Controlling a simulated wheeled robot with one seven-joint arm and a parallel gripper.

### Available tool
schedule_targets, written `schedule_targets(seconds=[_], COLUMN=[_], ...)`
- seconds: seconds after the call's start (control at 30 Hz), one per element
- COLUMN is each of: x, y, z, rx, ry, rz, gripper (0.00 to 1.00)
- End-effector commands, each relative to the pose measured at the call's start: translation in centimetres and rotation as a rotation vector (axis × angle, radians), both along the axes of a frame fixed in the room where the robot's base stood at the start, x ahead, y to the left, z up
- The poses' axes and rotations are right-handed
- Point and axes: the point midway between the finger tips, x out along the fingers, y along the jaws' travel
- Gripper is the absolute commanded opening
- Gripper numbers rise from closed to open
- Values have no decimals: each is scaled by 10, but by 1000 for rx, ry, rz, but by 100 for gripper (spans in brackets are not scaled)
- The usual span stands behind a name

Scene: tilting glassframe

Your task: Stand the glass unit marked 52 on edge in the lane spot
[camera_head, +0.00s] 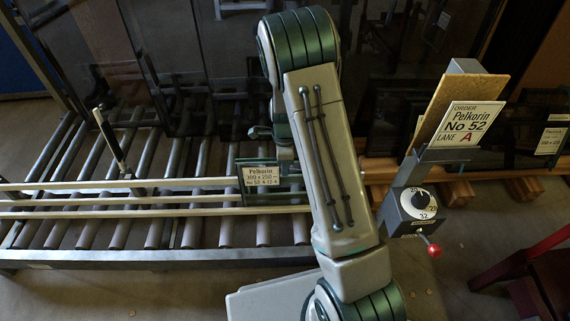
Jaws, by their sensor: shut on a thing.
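I cannot tell whether the unit's lower edge touches the rollers. The order card (470,124) on the stand at right reads Pelkarin No 52, Lane A.
Pale rails (120,184) run along the rollers, with a dark upright post (112,140) at left. Large dark glass panes (160,50) stand behind. A dial box (418,203) with a red-knobbed lever (433,249) is right of my arm. Red furniture (540,275) stands at lower right.

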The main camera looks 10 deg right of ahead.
Motion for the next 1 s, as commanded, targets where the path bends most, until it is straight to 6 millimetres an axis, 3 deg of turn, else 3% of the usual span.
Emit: schedule_targets(seconds=[0.27, 0.3, 0.37, 0.4, 0.67, 1.0], x=[1, 1, 1, 1, -1, 1], y=[0, 0, 0, 0, 0, 0], z=[1, 1, 1, 1, -2, 17], rx=[0, 0, 0, 0, -1, 0], ry=[-4, -4, -3, -3, 2, 0], rz=[0, 0, 0, 0, 0, 0], gripper=[0, 24, 40, 44, 44, 44])
